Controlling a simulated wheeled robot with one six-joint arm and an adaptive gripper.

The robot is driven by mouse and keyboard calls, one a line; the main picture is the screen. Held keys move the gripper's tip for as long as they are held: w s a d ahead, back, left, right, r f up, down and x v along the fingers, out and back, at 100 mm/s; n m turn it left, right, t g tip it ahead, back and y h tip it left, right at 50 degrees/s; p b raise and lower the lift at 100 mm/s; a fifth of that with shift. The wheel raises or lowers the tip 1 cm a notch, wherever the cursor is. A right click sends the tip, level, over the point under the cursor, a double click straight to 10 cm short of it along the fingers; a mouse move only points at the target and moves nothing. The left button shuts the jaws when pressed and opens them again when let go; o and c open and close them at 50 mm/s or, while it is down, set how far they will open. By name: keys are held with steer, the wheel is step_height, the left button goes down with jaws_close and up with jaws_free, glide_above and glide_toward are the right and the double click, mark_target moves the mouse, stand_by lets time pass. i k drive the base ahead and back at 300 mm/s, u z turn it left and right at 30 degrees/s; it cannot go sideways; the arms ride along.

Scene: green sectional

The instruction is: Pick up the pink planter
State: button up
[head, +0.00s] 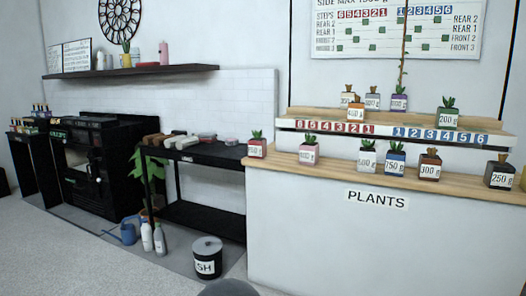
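The pink planter (309,154) stands upright on the lower wooden shelf of the plants stand, near its left end. It carries a white weight label and a small green plant. A red planter (257,149) stands to its left at the shelf's end, and a grey planter (366,162) stands to its right. My gripper is not in view.
More labelled planters stand along the lower shelf (468,186) and on the raised board (284,122) behind it. A black table (215,160) stands left of the stand. A dark bin (206,258), bottles (147,238) and a blue watering can (127,234) are on the floor.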

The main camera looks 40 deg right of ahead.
mark_target(309, 150)
steer(key=u, duration=0.3)
steer(key=i, duration=1.75)
steer(key=z, duration=0.55)
steer(key=i, duration=0.9)
steer(key=z, duration=0.9)
